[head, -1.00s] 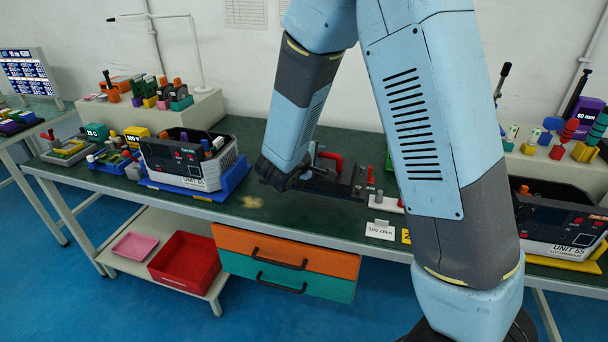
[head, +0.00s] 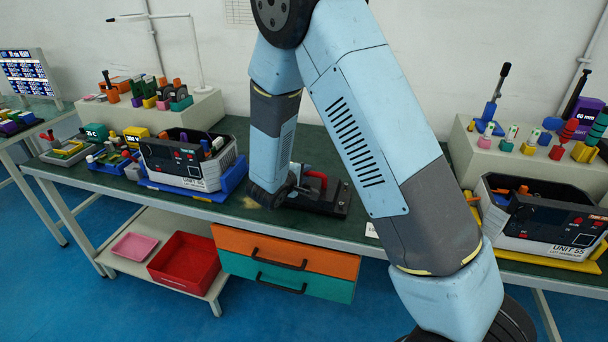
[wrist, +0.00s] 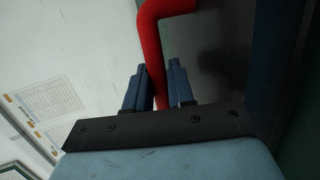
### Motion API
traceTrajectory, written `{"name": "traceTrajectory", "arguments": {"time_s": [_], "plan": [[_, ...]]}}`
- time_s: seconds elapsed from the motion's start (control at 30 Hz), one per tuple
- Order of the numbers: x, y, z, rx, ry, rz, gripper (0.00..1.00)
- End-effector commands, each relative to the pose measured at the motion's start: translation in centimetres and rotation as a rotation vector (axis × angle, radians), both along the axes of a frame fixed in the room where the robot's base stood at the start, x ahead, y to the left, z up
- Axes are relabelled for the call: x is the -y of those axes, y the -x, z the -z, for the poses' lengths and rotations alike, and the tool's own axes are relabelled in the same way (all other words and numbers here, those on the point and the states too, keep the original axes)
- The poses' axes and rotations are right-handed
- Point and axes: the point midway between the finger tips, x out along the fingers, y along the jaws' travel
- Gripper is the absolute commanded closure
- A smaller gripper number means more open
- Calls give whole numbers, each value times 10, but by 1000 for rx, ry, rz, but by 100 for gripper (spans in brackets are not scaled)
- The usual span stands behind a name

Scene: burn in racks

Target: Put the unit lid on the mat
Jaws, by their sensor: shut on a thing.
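A dark flat plate with a red bent handle, which I take to be the unit lid (head: 333,207), is at the middle of the green bench. Its red handle (wrist: 156,45) passes between my two blue fingers in the wrist view. My gripper (wrist: 160,72) is shut on that handle. In the head view my gripper is largely hidden by my arm, at the plate's left. I cannot tell whether the plate touches the bench. I cannot make out a separate mat; my arm covers part of the bench.
An open-topped unit in a blue tray (head: 235,178) stands left of the plate. Another, Unit 55 (head: 545,225), stands on a yellow base at right. Raised shelves with small parts stand behind both. Orange and teal drawers (head: 285,255) hang below the bench edge.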

Motion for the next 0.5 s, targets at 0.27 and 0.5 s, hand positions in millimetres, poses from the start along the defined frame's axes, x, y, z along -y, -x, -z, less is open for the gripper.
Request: {"name": "traceTrajectory", "arguments": {"time_s": [0.27,0.5], "plan": [[0,0,3,0,0,0,74],[1,0,3,1,1,0,51]]}}
